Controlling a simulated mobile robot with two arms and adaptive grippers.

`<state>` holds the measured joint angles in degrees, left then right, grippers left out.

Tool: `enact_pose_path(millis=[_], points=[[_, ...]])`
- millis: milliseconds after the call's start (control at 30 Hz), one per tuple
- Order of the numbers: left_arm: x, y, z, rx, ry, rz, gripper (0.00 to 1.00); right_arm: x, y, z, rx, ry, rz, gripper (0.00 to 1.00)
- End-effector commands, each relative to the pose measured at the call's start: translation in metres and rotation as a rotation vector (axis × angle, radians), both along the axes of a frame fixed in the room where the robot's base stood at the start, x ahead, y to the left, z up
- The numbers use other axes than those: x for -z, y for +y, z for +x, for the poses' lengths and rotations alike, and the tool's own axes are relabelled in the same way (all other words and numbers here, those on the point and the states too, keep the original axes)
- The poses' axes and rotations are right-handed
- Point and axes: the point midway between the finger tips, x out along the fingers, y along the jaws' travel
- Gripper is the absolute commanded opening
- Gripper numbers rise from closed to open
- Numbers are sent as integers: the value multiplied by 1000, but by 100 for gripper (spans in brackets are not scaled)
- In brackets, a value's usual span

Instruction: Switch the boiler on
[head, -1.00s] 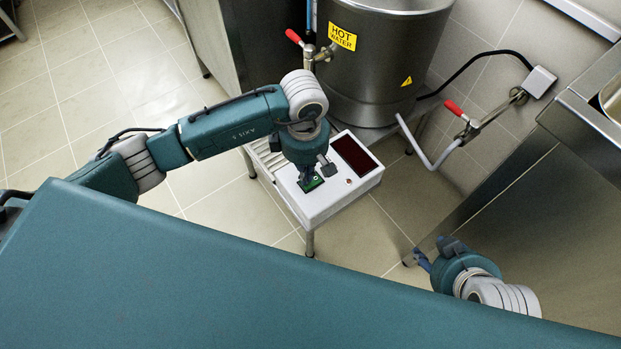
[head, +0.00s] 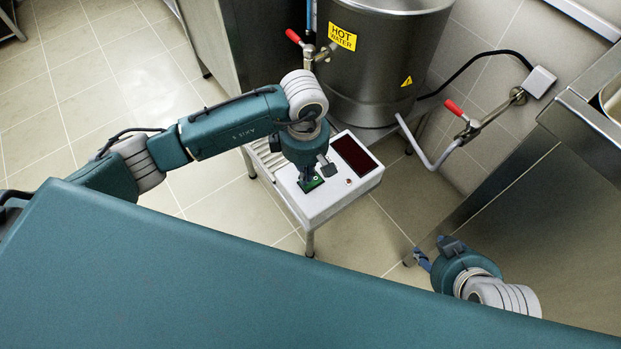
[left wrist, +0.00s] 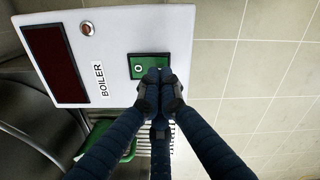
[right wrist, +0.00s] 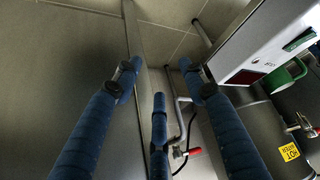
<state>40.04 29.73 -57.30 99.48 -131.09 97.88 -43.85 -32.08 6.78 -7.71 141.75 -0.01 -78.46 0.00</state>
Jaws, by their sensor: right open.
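The boiler (head: 385,55) is a large steel drum with a yellow HOT WATER label, at the top of the head view. Its white control box (head: 325,208) carries a dark red display (head: 355,156) and a small round lamp (head: 348,181); the BOILER label shows in the left wrist view. The green-framed switch (left wrist: 137,68) shows an O mark; its other half is hidden behind my fingers. My left gripper (left wrist: 160,76) is shut, its fingertips together at the switch; whether they touch it I cannot tell. My right gripper (right wrist: 160,82) is open and empty, low and away from the box.
A red-handled tap (head: 308,48) is on the boiler. A red-handled wall valve (head: 470,122) with a pale hose is at right. A steel counter (head: 540,215) stands beside my right arm. A green vessel (left wrist: 110,140) sits near the box. Tiled floor is clear at left.

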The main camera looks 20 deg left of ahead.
Motion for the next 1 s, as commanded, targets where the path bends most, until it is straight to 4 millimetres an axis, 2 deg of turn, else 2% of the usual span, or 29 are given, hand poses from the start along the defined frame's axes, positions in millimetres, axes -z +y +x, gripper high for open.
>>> enact_pose_path(millis=[1000], points=[[3,0,0,0,0,0,0,-6,5,15,-7,-62,14,42]])
